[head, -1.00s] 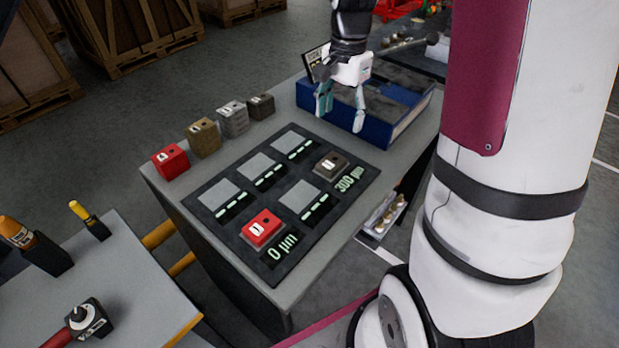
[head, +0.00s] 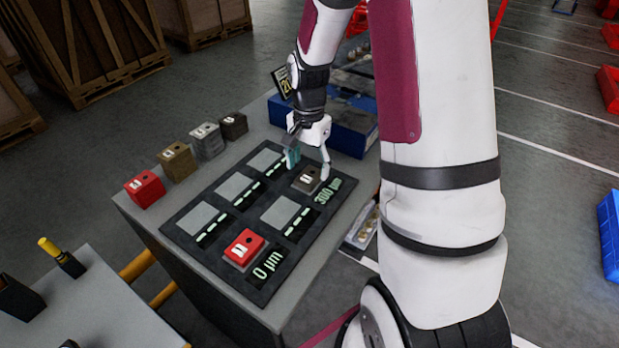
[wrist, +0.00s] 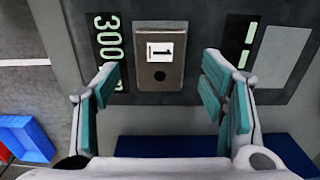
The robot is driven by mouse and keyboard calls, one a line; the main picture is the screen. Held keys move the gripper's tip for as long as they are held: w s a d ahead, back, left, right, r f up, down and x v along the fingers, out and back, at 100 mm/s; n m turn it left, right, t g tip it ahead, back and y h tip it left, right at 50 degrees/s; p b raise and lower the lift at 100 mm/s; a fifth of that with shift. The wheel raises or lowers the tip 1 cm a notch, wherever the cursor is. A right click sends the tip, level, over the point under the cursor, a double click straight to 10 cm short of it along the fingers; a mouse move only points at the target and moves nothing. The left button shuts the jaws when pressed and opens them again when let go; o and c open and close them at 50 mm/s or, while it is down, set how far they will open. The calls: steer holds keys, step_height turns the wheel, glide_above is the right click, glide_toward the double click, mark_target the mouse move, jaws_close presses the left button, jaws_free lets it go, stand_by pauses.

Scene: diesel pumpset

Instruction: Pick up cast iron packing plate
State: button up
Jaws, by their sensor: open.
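A dark grey-brown block (head: 306,181) with a white label sits on the black mat (head: 262,292) beside the 300 µm mark; it looks like the cast iron packing plate, though its material is not certain. In the wrist view the block (wrist: 158,84) shows its label and a dark round hole. My gripper (head: 308,168) is open just above it, pointing down, with one finger to each side. In the wrist view the teal pads of my gripper (wrist: 161,76) stand apart with the block between and slightly beyond them. No contact shows.
A red block (head: 245,248) sits by the 0 µm mark. Red (head: 145,189), brass (head: 177,161), grey (head: 208,141) and dark (head: 233,125) blocks line the table's far left edge. A blue box (head: 352,136) stands behind my gripper. Several grey mat squares are empty.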

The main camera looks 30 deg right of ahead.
mark_target(309, 175)
steer(key=shift+d+f, duration=0.1)
steer(key=shift+f, duration=1.45)
steer(key=shift+c, duration=0.2)
jaws_close()
steer(key=shift+r, duration=0.1)
steer(key=shift+w+r, duration=0.1)
steer(key=shift+r, duration=0.75)
steer(key=shift+s+r, duration=0.25)
steer(key=shift+r, duration=0.75)
steer(key=s, duration=1)
steer(key=s+r, duration=0.1)
steer(key=s, duration=0.4)
steer(key=shift+s+d+r, duration=0.1)
steer(key=shift+s+d, duration=0.05)
steer(key=shift+s, duration=0.15)
